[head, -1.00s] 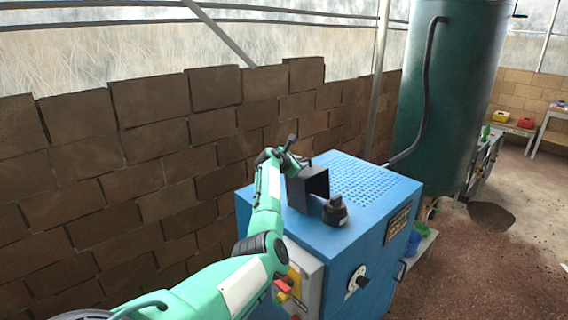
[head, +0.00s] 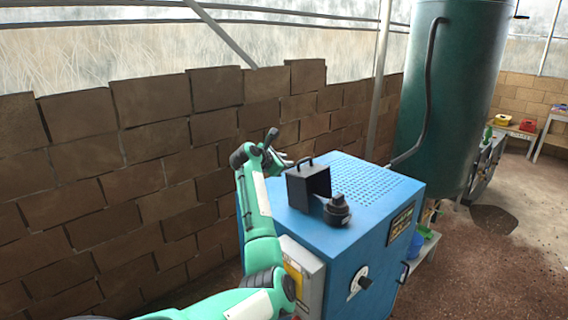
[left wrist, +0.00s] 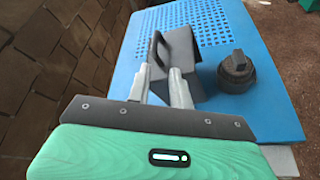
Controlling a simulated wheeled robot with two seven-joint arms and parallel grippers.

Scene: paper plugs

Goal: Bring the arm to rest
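My left gripper (head: 284,160) is just behind and left of the handle of a black open-sided box (head: 309,186), which stands on the blue machine (head: 374,199). In the left wrist view, the two grey fingers of the left gripper (left wrist: 160,74) are apart with a gap between them, and the box (left wrist: 182,48) lies just beyond. Nothing is held between the fingers. My left arm reaches in from the lower left along the machine's left side. My right gripper is not in view.
A black round knob-like part (head: 337,210) stands on the machine top beside the box. A brown block wall (head: 120,150) runs close behind my left arm. A large green tank (head: 450,90) stands behind the machine. The dirt floor (head: 490,260) at right is open.

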